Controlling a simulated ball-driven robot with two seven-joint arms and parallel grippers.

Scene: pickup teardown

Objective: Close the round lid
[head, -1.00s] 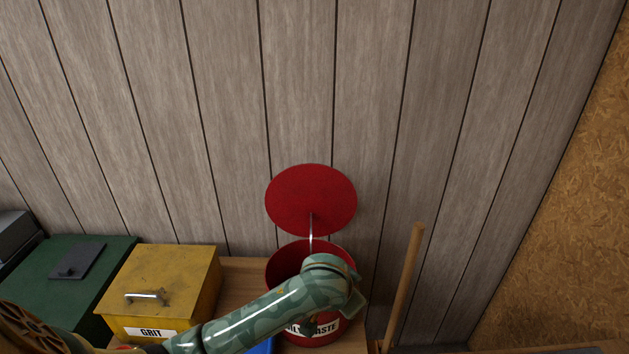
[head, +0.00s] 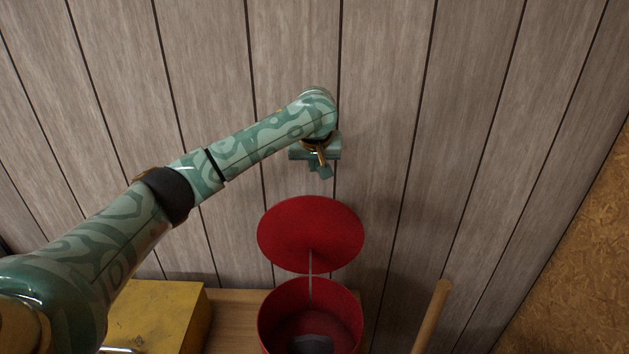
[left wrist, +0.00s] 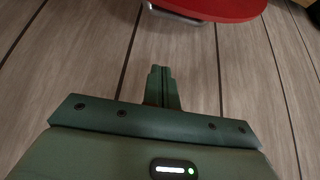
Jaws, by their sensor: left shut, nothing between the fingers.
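The round red lid (head: 310,234) stands raised above the red bin (head: 312,316) on a thin metal stay. The bin's mouth is open, and something grey lies inside it. My left gripper (head: 322,172) is above the top edge of the lid, close to the plank wall, and apart from the lid in the head view. In the left wrist view the fingers (left wrist: 161,86) are together with nothing between them. Part of the red lid (left wrist: 215,8) shows there at the top edge, with the metal stay beside it. My right gripper is not in view.
A yellow box (head: 150,315) stands left of the bin, partly hidden by my left arm. A wooden handle (head: 432,315) leans right of the bin. The plank wall (head: 385,120) is close behind the lid. Bare wooden bench (head: 235,315) shows between box and bin.

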